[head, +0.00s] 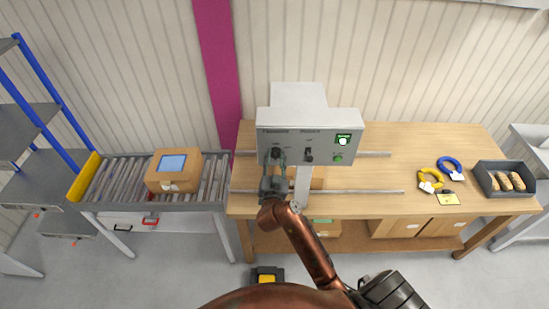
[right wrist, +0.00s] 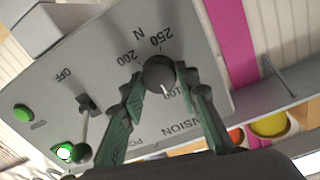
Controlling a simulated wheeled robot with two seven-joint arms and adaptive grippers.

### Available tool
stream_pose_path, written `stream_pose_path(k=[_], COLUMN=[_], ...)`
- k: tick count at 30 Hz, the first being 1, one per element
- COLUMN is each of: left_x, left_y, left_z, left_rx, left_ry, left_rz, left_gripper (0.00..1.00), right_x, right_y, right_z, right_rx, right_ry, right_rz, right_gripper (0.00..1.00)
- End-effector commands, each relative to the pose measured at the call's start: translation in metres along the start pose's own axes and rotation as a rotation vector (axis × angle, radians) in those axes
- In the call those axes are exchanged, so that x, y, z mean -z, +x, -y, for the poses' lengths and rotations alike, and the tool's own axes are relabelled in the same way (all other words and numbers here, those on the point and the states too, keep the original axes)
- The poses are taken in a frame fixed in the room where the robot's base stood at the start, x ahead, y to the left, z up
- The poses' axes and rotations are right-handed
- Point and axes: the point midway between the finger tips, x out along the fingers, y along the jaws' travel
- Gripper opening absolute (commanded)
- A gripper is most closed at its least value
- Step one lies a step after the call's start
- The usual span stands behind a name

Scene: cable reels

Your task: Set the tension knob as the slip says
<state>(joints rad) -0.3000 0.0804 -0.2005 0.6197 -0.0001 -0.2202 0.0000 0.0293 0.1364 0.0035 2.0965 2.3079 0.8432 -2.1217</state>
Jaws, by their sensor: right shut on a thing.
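The tension knob (right wrist: 158,73) is a dark round knob on the grey panel of the machine (head: 350,120). Its white mark points down in the right wrist view, near the partly hidden 100 on the scale; 200 and 250 are printed on its far side. My right gripper (right wrist: 158,90) is shut on the knob, with a green finger on either side. In the head view this gripper (head: 275,160) reaches the panel's left part from below. A small yellow slip (head: 447,199) lies on the bench at right; its writing is too small to read. My left gripper is not in view.
A power lever (right wrist: 84,125) beside the knob stands close to the gripper. Yellow (head: 430,180) and blue (head: 450,165) coils and a grey tray (head: 486,184) lie on the bench (head: 380,205).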

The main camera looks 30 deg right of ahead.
Motion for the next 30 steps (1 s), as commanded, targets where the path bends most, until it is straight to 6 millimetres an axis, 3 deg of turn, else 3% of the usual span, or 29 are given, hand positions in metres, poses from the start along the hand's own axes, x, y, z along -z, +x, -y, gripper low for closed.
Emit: stream_pose_path(k=[9, 20, 30], left_x=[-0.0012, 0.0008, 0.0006], left_y=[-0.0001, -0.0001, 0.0], left_z=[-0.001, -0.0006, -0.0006], left_rx=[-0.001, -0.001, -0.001], left_ry=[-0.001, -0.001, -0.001], left_rz=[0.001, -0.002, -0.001], left_gripper=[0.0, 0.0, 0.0], right_x=[-0.0007, 0.0004, 0.001], right_y=[-0.0024, -0.0001, 0.0001], right_z=[0.0038, 0.001, 0.0005], right_rx=[0.001, 0.002, 0.001], right_ry=[0.001, 0.078, 0.345], right_rz=[0.0, 0.003, 0.013], right_gripper=[0.05, 0.05, 0.05])
